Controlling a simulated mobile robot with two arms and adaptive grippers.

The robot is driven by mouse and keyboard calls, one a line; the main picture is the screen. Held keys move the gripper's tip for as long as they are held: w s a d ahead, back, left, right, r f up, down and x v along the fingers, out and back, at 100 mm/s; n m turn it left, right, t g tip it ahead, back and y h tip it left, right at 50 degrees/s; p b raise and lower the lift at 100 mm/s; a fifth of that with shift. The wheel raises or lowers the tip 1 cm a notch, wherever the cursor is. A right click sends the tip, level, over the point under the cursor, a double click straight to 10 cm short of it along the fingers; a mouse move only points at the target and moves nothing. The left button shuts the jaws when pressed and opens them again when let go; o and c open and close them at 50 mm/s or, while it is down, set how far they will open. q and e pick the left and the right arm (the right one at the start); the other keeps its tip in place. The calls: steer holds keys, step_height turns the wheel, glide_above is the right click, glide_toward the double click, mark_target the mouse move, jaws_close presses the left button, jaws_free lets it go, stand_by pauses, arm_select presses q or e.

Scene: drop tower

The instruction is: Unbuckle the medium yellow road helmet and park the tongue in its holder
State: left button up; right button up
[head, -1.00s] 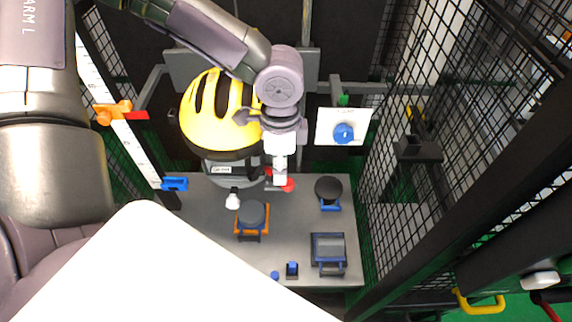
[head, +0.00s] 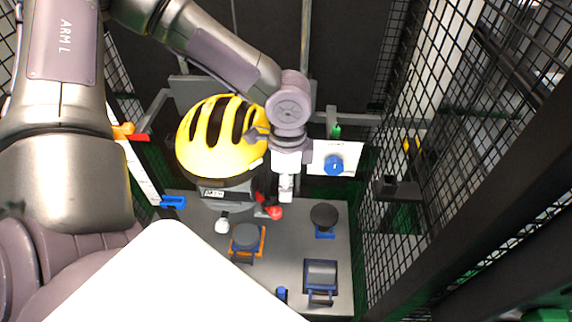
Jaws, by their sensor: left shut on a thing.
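My left gripper (head: 286,193) comes down just right of the helmet, above the table. It is shut on a small piece, which I take to be the buckle tongue; the fingers mostly hide it. A red piece (head: 273,212) lies just below and left of the fingertips, under the helmet's right side. I cannot tell whether it is the buckle or a holder. The strap is not clear. My right gripper is not in view.
The grey table (head: 285,240) carries an orange-and-blue stand (head: 246,240), a black round pad on a blue base (head: 324,216) and a blue-framed block (head: 321,275). A white plate with a blue knob (head: 333,165) stands right of the gripper. Wire mesh (head: 430,200) closes the right side.

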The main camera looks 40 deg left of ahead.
arm_select(q)
steer(key=w+a+r+p, duration=0.2)
steer(key=w+r+p, duration=0.5)
steer(key=w, duration=0.1)
steer(key=shift+w+r, duration=0.15)
steer(key=shift+r, duration=0.2)
steer(key=shift+r, duration=0.15)
